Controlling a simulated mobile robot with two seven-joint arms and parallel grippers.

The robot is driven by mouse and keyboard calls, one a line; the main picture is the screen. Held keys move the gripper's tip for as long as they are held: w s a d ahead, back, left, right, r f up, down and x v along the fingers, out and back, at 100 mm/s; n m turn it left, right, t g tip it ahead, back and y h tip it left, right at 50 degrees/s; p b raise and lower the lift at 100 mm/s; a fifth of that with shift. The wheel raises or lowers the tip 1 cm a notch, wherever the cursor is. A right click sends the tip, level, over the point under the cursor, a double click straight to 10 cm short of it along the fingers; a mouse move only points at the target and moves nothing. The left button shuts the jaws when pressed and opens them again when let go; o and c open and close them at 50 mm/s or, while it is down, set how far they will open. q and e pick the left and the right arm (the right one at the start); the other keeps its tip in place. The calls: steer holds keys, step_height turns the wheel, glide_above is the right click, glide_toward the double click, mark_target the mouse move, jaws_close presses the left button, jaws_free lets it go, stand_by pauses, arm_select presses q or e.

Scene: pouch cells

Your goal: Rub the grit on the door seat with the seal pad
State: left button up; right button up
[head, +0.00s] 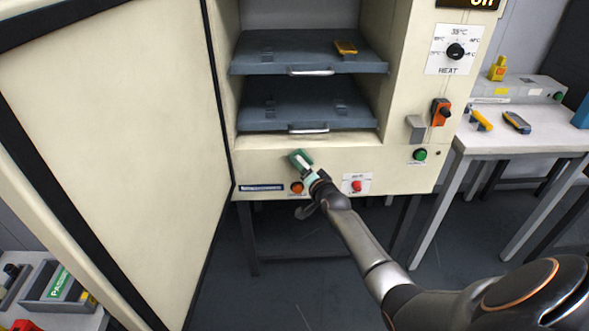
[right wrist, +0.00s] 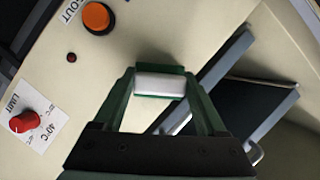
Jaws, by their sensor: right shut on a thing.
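My right gripper (head: 304,166) is in front of the beige oven's lower front face, just below the opening. Its green fingers are shut on the seal pad, a small white block with a green edge (right wrist: 160,86). In the head view the pad is mostly hidden by the fingers. The door seat (head: 262,142) is the beige front rim around the opening. I cannot make out grit on it clearly. I cannot tell whether the pad touches the face. The oven door (head: 120,120) stands wide open at the left. My left gripper is out of view.
Two grey trays with handles (head: 310,72) (head: 308,130) sit in the oven, a yellow item (head: 346,47) on the upper one. Orange (head: 297,187) and red (head: 356,186) controls are close to my gripper. A white table (head: 540,140) stands at the right.

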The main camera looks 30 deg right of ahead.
steer(key=shift+d, duration=0.2)
steer(key=shift+w+a+r, duration=0.15)
steer(key=shift+w+a, duration=0.2)
steer(key=shift+a, duration=0.05)
steer(key=shift+w+a+r+p, duration=0.1)
steer(key=shift+w+a+p, duration=0.35)
steer(key=shift+a, duration=0.2)
steer(key=shift+w+a, duration=0.2)
steer(key=shift+a, duration=0.05)
steer(key=shift+c, duration=0.6)
steer(key=shift+w+a, duration=0.25)
steer(key=shift+a, duration=0.05)
